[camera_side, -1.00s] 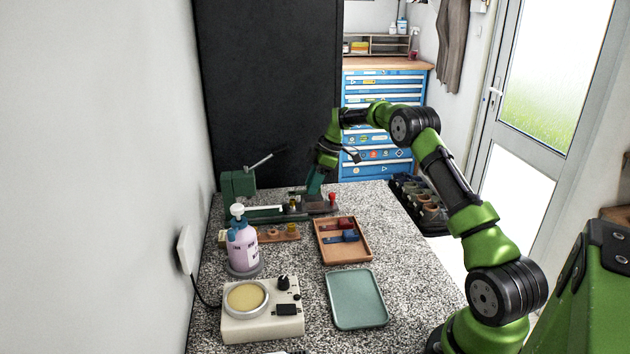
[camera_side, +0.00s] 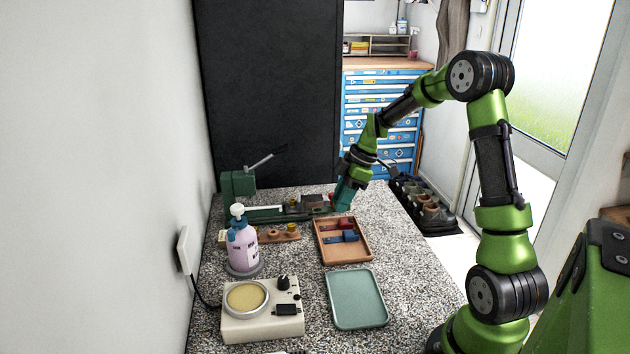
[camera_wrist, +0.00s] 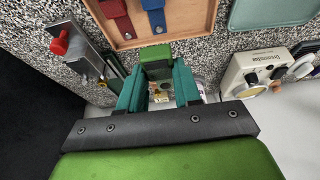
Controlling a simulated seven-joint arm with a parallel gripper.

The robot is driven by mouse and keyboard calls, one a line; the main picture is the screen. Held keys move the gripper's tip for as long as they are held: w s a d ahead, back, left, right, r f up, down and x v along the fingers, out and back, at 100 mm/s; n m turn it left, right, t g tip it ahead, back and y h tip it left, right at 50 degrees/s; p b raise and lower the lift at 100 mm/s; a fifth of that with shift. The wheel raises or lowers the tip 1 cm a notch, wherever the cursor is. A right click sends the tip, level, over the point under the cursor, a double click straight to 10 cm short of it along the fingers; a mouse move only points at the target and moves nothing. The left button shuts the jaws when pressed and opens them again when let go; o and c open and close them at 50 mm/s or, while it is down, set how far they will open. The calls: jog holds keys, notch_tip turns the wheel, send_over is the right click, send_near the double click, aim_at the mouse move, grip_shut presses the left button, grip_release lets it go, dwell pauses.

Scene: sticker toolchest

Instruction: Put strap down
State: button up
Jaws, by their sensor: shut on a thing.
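My gripper (camera_side: 343,205) is low over the bench, just behind the wooden tray's far right corner. In the wrist view its teal fingers (camera_wrist: 160,72) are shut on a green strap (camera_wrist: 155,52), whose end sticks out past the fingertips. The strap cannot be made out clearly in the side view. The wooden tray (camera_side: 362,256) holds a red strap (camera_side: 345,224) and a blue strap (camera_side: 343,237). These also show in the wrist view as the red strap (camera_wrist: 116,14) and blue strap (camera_wrist: 154,14). The wooden tray's rim (camera_wrist: 190,38) lies beyond the held strap.
A long green press fixture (camera_side: 265,213) runs along the bench behind the tray; its red knob (camera_wrist: 60,44) shows at the left of the wrist view. An empty teal tray (camera_side: 357,298), a hot plate (camera_side: 262,325), and a pump bottle (camera_side: 242,245) stand nearer.

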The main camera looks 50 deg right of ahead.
jog(key=shift+s+r, duration=0.3)
jog(key=shift+s, duration=0.05)
jog(key=s+a+n, duration=0.2)
jog(key=s+a, duration=0.2)
jog(key=a, duration=0.1)
jog(key=n+g+y, duration=0.1)
jog(key=n+g, duration=0.2)
jog(key=n, duration=0.3)
send_over(358, 294)
jog(key=d, duration=0.1)
notch_tip(358, 294, down, 2)
notch_tip(358, 294, down, 4)
jog(key=shift+s+d+r+n, duration=0.15)
jog(key=shift+r+n, duration=0.05)
jog(key=shift+n, duration=0.1)
jog(key=shift+f, duration=2.25)
jog(key=shift+f, duration=0.1)
jog(key=o, duration=1)
jog(key=shift+o, duration=0.2)
jog(key=shift+d, duration=0.1)
